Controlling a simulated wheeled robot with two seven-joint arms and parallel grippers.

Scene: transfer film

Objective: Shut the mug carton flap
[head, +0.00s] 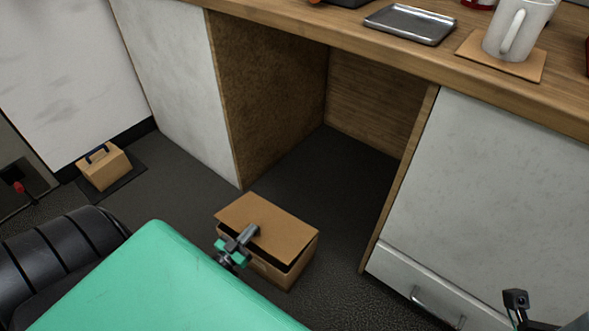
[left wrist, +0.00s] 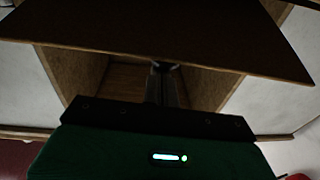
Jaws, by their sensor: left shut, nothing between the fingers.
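The mug carton (head: 287,276) is a brown cardboard box on the dark floor in front of the open bay under the counter. Its flap (head: 285,232) lies nearly flat over the top, with a dark gap below its near edge. In the left wrist view the flap (left wrist: 160,35) fills the top. My left gripper (head: 247,236) is shut and empty, its fingers over the flap's near left part; touching or just apart I cannot tell. Its fingers show in the left wrist view (left wrist: 163,72). A small dark piece of my right arm shows at the bottom right; its fingers are unclear.
The wooden counter (head: 375,50) holds a metal tray (head: 410,24) and a white mug (head: 517,30) on a board (head: 482,58). White cabinets flank the bay. A small handled box (head: 104,168) stands at the left. Floor inside the bay is clear.

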